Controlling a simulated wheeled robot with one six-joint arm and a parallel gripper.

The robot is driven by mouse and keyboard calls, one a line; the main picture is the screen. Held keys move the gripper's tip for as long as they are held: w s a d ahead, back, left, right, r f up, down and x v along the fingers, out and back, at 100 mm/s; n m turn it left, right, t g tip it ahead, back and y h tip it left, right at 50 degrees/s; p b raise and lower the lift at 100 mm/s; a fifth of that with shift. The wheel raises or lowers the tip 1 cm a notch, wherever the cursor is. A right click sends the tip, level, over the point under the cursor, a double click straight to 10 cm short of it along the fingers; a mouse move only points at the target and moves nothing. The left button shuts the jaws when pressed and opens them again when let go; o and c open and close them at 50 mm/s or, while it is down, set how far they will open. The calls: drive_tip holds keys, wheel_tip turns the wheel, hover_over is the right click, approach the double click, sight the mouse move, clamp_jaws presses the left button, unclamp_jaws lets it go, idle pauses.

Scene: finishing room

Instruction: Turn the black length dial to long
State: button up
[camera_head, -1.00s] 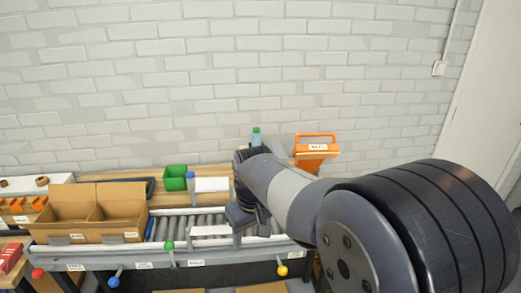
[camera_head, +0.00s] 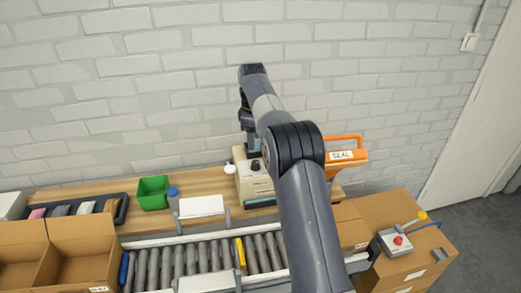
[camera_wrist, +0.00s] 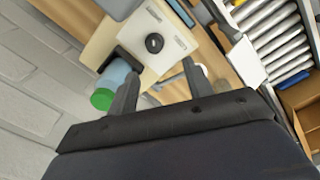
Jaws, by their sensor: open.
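The cream machine (camera_head: 257,192) stands on the wooden bench in the head view, partly hidden behind my arm. Its black dial (camera_head: 255,165) is on top. In the wrist view the dial (camera_wrist: 154,43) is a round black knob on a pale plate, with small markings too small to read. My gripper (camera_head: 252,150) points down just above the machine. In the wrist view my gripper (camera_wrist: 161,88) is open and empty, its two fingers apart. The dial lies beyond the fingertips and looks clear of them. Its setting cannot be told.
A green-capped bottle (camera_wrist: 103,98) stands close beside one finger. A green bin (camera_head: 153,192) and blue-capped bottle (camera_head: 173,195) stand left. The roller conveyor (camera_head: 190,262) runs in front. A red-button box (camera_head: 396,242) sits at right.

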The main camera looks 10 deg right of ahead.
sight(255, 162)
drive_tip(key=f, duration=0.3)
drive_tip(key=w+f+p, duration=0.1)
drive_tip(key=f, duration=0.7)
drive_tip(key=shift+w+d, duration=0.2)
drive_tip(key=shift+d, duration=0.1)
drive_tip(key=shift+c, duration=0.6)
drive_tip(key=c, duration=0.9)
